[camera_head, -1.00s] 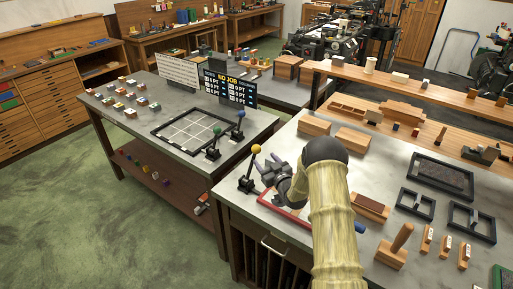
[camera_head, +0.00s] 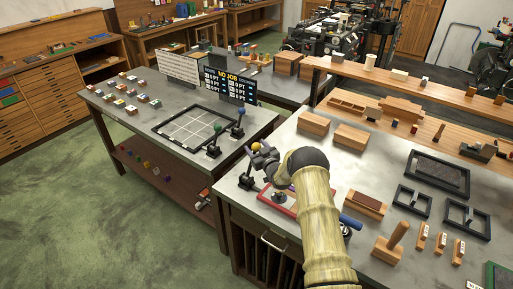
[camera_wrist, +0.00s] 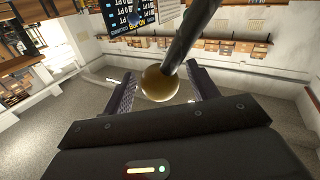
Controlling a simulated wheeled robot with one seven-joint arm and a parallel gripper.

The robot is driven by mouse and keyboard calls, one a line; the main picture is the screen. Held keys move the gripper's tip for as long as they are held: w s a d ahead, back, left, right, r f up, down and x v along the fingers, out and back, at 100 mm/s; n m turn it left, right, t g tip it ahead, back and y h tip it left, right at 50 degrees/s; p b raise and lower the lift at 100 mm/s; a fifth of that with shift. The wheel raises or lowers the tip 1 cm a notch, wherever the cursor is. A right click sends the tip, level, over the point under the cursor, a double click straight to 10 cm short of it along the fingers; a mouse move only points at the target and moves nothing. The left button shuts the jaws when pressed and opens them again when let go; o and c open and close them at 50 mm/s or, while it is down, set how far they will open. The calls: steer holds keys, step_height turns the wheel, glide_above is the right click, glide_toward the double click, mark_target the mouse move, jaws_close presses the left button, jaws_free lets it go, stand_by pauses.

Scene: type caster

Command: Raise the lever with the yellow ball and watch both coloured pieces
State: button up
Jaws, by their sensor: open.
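The lever with the yellow ball (camera_head: 256,147) stands on the near corner of the right-hand table, with its black base (camera_head: 246,182) below. My gripper (camera_head: 262,157) is at the ball, jaws open. In the wrist view the ball (camera_wrist: 160,83) and its dark rod sit between the two spread fingers (camera_wrist: 163,90), with gaps on both sides. A blue rounded piece (camera_head: 350,221) shows at the right of my arm. I cannot tell whether these are the task's coloured pieces.
Levers with a green ball (camera_head: 217,127) and a blue ball (camera_head: 241,111) stand on the left table beside a black gridded frame (camera_head: 192,131). A NO JOB board (camera_head: 230,84) stands behind. Wooden blocks (camera_head: 314,123), black frames and a stamp occupy the right table.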

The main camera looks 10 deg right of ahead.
jaws_close()
